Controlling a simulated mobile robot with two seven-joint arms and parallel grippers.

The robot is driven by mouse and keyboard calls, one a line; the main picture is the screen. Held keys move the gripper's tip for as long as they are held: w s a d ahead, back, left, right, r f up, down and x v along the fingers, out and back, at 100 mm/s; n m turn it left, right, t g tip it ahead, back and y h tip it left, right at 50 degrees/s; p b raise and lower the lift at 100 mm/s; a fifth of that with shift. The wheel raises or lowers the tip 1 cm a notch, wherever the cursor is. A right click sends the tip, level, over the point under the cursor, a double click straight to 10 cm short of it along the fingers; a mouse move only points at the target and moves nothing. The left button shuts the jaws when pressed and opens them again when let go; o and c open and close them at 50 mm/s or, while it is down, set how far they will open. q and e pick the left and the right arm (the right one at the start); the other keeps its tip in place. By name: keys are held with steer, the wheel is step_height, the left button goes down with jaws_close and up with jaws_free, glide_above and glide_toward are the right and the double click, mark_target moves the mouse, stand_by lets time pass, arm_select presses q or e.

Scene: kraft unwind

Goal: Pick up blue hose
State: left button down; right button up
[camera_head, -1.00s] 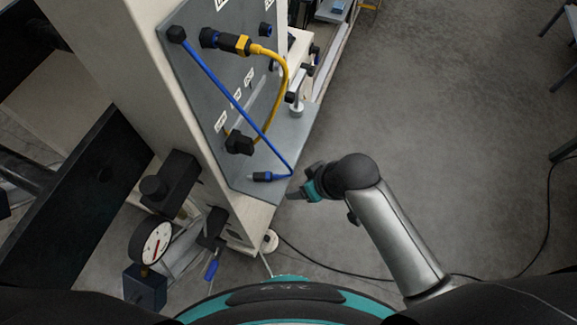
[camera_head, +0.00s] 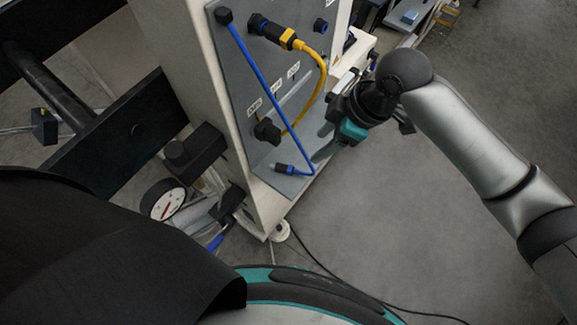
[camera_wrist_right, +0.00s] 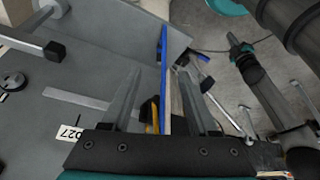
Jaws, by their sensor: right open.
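The blue hose (camera_head: 265,90) hangs from a black fitting (camera_head: 224,15) at the upper left of the grey panel. It runs down and right, then bends back to a dark blue-and-black connector (camera_head: 284,169) lying on the ledge. My right gripper (camera_head: 322,154) is open at the panel's right side, near the hose's lower bend. In the right wrist view, the blue hose (camera_wrist_right: 163,65) shows as a line between my two open fingers (camera_wrist_right: 158,85); I cannot tell if they touch it. My left gripper is out of view.
A yellow hose (camera_head: 322,85) with a yellow-and-black connector (camera_head: 287,38) loops on the panel close to my right gripper. A dial gauge (camera_head: 163,200) stands at lower left. The floor (camera_head: 420,220) at right is mostly clear.

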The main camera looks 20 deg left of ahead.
steer(key=b, duration=0.2)
glide_above(292, 169)
steer(key=d, duration=0.2)
steer(key=f, duration=0.8)
steer(key=shift+w+d, duration=0.2)
steer(key=shift+w, duration=0.05)
steer(key=shift+b+x, duration=0.55)
steer(key=shift+x, duration=2.15)
steer(key=shift+s+d, duration=0.1)
steer(key=shift+s, duration=0.05)
steer(key=shift+c, duration=0.2)
jaws_close()
